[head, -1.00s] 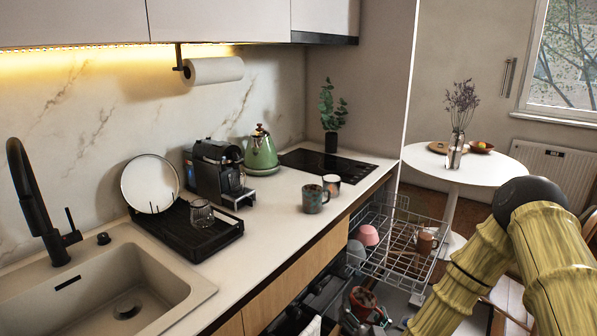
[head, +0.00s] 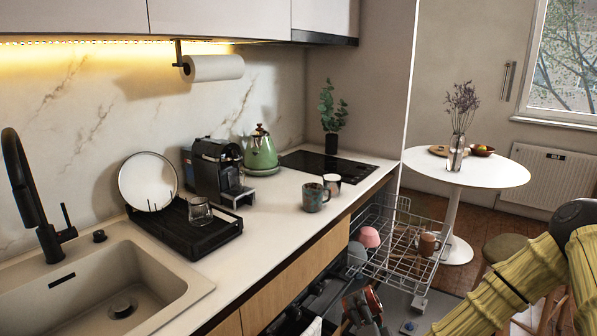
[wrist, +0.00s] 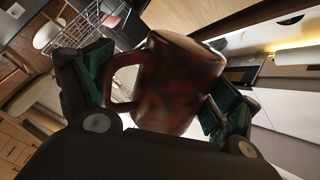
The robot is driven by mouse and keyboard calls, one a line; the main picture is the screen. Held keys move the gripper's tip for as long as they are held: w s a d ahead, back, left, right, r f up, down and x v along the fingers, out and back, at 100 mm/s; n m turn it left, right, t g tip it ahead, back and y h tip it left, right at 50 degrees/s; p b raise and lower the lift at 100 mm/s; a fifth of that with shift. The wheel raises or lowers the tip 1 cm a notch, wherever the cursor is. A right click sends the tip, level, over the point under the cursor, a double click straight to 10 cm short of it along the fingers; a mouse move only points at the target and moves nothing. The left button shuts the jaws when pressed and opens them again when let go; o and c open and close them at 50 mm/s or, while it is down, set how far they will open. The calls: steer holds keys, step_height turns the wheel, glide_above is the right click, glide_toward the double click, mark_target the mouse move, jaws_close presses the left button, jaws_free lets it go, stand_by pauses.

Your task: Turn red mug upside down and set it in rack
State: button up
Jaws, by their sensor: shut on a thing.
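The red mug (wrist: 180,85) is dark red and mottled, and sits between the two fingers of my gripper (wrist: 160,97) in the wrist view. Its handle points left there, beside the left finger. In the head view, the mug (head: 374,301) is a small reddish patch, tilted and partly hidden by my gripper (head: 366,312), low in front of the dishwasher. Which way its mouth faces is hard to tell. The pulled-out wire dishwasher rack (head: 385,262) is just above and behind it. A black dish rack (head: 215,236) stands on the counter by the sink.
The dishwasher rack holds a pink bowl (head: 369,237), a brown mug (head: 428,244) and a grey cup (head: 356,253). The dish rack holds a plate (head: 148,182) and a glass (head: 200,211). The rack's front middle looks free.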

steer(key=m+b, duration=0.3)
steer(key=m, duration=0.2)
steer(key=shift+f, duration=0.15)
steer(key=shift+r+m, duration=0.2)
steer(key=shift+m, duration=0.4)
steer(key=shift+b, duration=0.3)
steer(key=shift+f+m+b, duration=0.3)
steer(key=shift+m+b, duration=0.4)
steer(key=shift+b, duration=0.1)
steer(key=m+b, duration=0.3)
steer(key=m, duration=0.1)
steer(key=shift+b, duration=0.35)
steer(key=shift+m+b, duration=0.75)
steer(key=shift+m, duration=0.35)
steer(key=shift+r+m, duration=0.3)
steer(key=shift+m, duration=0.4)
